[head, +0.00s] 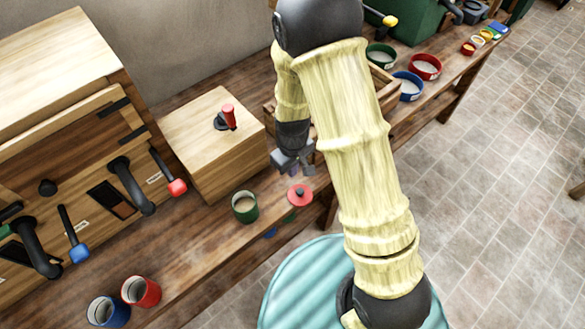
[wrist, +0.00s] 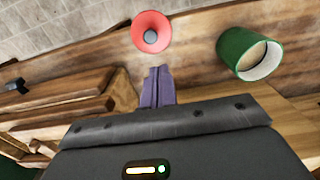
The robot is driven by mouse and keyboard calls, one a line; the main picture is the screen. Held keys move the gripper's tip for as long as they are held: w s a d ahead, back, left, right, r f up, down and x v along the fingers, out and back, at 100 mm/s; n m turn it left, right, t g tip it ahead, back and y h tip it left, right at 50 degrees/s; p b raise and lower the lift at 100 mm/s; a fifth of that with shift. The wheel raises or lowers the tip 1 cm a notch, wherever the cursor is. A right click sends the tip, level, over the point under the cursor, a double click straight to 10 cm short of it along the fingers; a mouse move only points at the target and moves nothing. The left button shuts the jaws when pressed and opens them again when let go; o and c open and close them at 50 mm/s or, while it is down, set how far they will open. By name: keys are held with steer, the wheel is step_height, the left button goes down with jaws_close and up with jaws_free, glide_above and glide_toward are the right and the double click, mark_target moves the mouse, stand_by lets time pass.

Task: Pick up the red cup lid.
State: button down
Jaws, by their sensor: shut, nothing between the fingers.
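The red cup lid (head: 299,195), a round disc with a dark knob, lies on the wooden bench near its front edge, right of the green cup. It also shows in the wrist view (wrist: 151,32), just beyond the fingertips. My gripper (head: 308,172) is above and behind the lid in the head view, close to it but apart. In the wrist view its purple fingers (wrist: 157,72) are together and empty, pointing toward the lid. My arm hides part of the bench to the right.
A green cup (head: 244,206) stands just left of the lid; it is also in the wrist view (wrist: 250,53). A wooden box with a red-handled lever (head: 228,117) stands behind. Red (head: 141,291) and blue (head: 108,311) cups stand front left. Bowls (head: 425,67) stand farther right.

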steer(key=s+d+r+m+t, duration=0.1)
steer(key=s+d+r+m, duration=0.2)
steer(key=d+r, duration=0.3)
steer(key=s+d+r+m+t, duration=0.1)
steer(key=s+d+r+m, duration=0.3)
steer(key=d+r, duration=0.3)
step_height(320, 180, up, 4)
steer(key=shift+s+d+m+t, duration=0.3)
steer(key=c, duration=2.2)
jaws_free()
